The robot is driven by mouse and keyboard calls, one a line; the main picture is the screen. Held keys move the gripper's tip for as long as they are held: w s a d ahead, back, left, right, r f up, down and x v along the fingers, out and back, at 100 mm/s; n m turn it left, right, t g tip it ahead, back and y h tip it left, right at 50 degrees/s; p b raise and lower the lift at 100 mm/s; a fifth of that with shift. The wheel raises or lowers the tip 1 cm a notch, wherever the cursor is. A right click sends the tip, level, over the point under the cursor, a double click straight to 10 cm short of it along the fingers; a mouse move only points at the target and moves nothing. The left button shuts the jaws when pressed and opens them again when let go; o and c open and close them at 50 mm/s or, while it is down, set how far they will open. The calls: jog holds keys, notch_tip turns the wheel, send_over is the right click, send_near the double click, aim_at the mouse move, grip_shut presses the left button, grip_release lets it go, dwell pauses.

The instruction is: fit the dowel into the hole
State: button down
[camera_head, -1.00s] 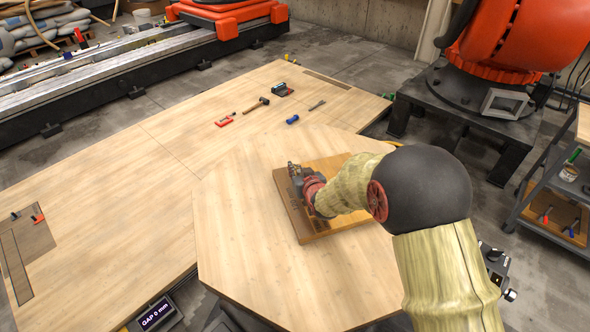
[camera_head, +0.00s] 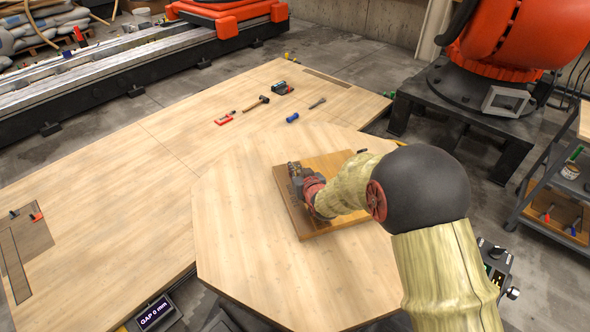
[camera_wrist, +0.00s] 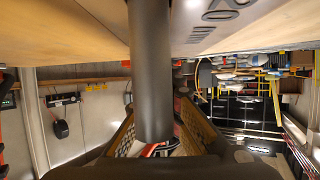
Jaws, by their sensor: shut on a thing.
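A dark grey round dowel (camera_wrist: 152,70) stands upright in the middle of the wrist view. My gripper (camera_wrist: 155,138) is shut on it, with one textured finger on each side. The dowel runs out of the top of that view, so its far end is hidden. In the head view my gripper (camera_head: 296,172) is low over the left part of a wooden board (camera_head: 335,168) on the pale tabletop. The dowel cannot be made out clearly there. No hole shows in either view; I cannot tell whether the dowel is in one.
The octagonal tabletop (camera_head: 250,235) is clear left of the board. A small dark thing (camera_head: 361,151) shows at the board's far edge. A hammer (camera_head: 257,103) and other tools lie on the platform behind. A tool cart (camera_head: 560,215) stands right.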

jog(key=shift+f+b, duration=0.35)
jog(key=shift+f, duration=0.1)
jog(key=c, duration=1.8)
grip_release()
jog(key=shift+s+f, duration=0.1)
jog(key=shift+f, duration=0.05)
jog(key=shift+c, duration=0.2)
jog(key=v, duration=1.2)
jog(key=s+d+r+m+g+h+p, duration=0.1)
jog(key=s+d+r+g+h+p, duration=0.1)
jog(key=s+d+r, duration=0.4)
jog(key=s+d+r+m+g+h+p, duration=0.1)
jog(key=s+d+r+p, duration=0.15)
jog(key=s+r, duration=0.45)
jog(key=s+d+r+g+p, duration=0.1)
jog(key=s+r, duration=0.3)
jog(key=s, duration=0.6)
jog(key=s+d+r+m+g+p, duration=0.1)
jog(key=s+d+r+g, duration=0.1)
jog(key=s, duration=0.8)
jog(key=shift+d+r+g+h, duration=0.35)
jog(key=shift+r+g, duration=0.25)
jog(key=shift+r, duration=0.3)
